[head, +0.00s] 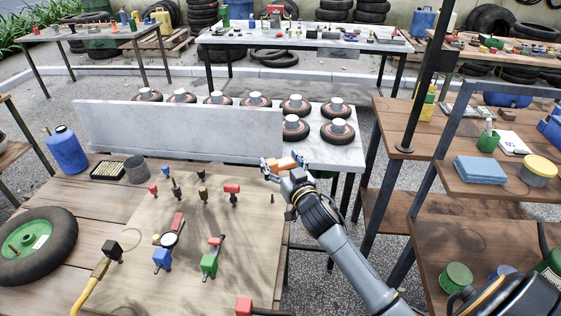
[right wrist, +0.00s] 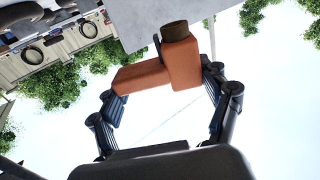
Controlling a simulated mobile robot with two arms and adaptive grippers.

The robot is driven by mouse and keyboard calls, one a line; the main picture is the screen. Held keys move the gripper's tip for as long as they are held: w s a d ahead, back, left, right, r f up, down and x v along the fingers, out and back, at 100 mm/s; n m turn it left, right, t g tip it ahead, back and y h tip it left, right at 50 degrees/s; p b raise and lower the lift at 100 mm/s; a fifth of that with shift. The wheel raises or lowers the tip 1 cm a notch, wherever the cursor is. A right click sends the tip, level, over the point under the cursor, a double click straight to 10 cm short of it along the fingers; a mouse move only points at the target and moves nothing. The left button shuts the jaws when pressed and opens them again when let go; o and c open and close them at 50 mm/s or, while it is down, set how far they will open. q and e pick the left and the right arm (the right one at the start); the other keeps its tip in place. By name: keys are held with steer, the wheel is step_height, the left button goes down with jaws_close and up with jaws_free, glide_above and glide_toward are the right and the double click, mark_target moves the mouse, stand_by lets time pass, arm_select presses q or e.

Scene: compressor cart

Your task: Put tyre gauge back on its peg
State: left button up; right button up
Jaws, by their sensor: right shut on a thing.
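My right gripper (head: 284,164) is shut on an orange L-shaped piece (head: 281,164), held up above the back right corner of the wooden board (head: 130,260). In the right wrist view the piece (right wrist: 160,73) has a brown cylindrical end and sits between both fingers. I cannot tell if it is the tyre gauge. A round white dial with a red part (head: 169,239) is on the board, beside a blue block. A small bare dark peg (head: 272,198) stands near the board's right edge, below the gripper. My left gripper is out of view.
Small coloured fittings, such as a red one (head: 232,189), stand on the board. A long pale panel (head: 180,132) rises behind it, with several wheels beyond. A wheel (head: 40,243) lies at the left.

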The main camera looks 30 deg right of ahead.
steer(key=shift+r, duration=0.1)
steer(key=shift+f+b, duration=1.9)
steer(key=shift+f, duration=1.05)
steer(key=shift+p, duration=0.55)
steer(key=shift+s+f+b, duration=0.15)
steer(key=shift+f+b, duration=0.7)
steer(key=shift+f, duration=0.4)
steer(key=o, duration=1.2)
steer(key=shift+c, duration=0.2)
steer(key=shift+f, duration=0.1)
